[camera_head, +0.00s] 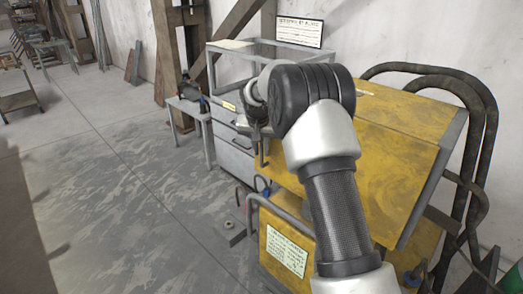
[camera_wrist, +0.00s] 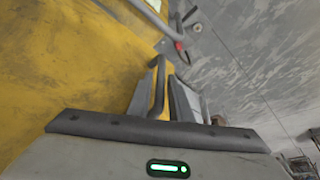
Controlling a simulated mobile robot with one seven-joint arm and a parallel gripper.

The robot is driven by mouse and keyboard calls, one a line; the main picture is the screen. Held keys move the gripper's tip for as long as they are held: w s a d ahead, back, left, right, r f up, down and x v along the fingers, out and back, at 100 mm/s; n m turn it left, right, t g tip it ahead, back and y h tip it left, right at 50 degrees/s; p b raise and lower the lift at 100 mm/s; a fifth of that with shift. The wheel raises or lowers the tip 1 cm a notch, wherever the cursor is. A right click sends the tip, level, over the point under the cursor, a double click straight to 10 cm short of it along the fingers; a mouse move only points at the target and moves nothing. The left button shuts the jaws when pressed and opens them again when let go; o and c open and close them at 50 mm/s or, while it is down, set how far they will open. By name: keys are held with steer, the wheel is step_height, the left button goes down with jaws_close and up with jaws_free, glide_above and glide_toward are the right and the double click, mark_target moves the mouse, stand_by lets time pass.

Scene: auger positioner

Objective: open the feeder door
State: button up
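The feeder is a worn yellow metal machine (camera_head: 395,165) at the right of the head view, with a broad sloping panel on top. I cannot tell for certain which panel is the door. My gripper (camera_head: 258,128) is at the panel's left edge, partly hidden by my arm. In the wrist view my gripper (camera_wrist: 165,95) has its two fingers apart, pointing along the yellow surface. A thin grey bent handle bar (camera_wrist: 157,90) runs between the fingers. A narrow gap shows beside the bar, and I cannot tell whether either finger touches it.
A grey bent rail (camera_head: 285,213) and a paper label (camera_head: 287,251) are on the lower yellow front. A grey drawer cabinet (camera_head: 232,150) and a small table (camera_head: 186,108) stand behind. Thick dark hoses (camera_head: 485,120) rise at the right. The concrete floor (camera_head: 120,190) at left is open.

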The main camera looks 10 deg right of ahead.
steer(key=shift+w+f, duration=0.1)
steer(key=shift+f, duration=0.15)
jaws_close()
